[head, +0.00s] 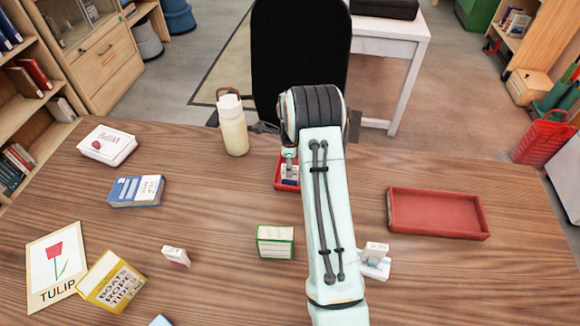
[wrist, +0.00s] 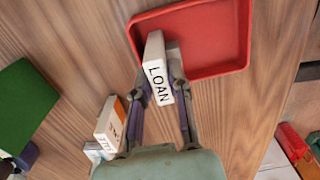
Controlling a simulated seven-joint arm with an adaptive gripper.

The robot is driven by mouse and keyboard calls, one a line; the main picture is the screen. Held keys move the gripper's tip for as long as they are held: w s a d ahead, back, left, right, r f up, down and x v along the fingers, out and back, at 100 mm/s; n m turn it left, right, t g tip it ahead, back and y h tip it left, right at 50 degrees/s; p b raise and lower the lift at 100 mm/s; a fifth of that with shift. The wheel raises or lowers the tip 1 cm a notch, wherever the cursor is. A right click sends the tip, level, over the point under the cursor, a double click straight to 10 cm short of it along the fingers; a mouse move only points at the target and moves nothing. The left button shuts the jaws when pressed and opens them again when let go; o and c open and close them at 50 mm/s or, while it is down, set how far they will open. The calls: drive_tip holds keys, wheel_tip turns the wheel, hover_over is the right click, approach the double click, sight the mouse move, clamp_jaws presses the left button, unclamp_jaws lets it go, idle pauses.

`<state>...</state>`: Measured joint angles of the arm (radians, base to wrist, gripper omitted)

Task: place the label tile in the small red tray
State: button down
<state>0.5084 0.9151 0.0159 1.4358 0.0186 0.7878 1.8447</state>
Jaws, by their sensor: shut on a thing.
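My gripper (wrist: 160,82) is shut on a white label tile (wrist: 158,75) lettered LOAN. The tile lies between the fingertips and overlaps the near left corner of the small red tray (wrist: 215,70) in the wrist view. I cannot tell whether it touches the tray. In the head view the small red tray (head: 279,178) is partly hidden behind my arm, and the tile (head: 290,173) shows against it beneath my gripper (head: 289,163).
A larger red tray (head: 440,233) lies at the right. White tiles (head: 375,255) are right of my arm, another (head: 175,256) at left. A cream bottle (head: 233,128) stands behind left.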

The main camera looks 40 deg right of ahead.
drive_tip(key=c, duration=1)
unclamp_jaws()
drive_tip(key=shift+f, duration=0.1)
drive_tip(key=shift+c, duration=0.2)
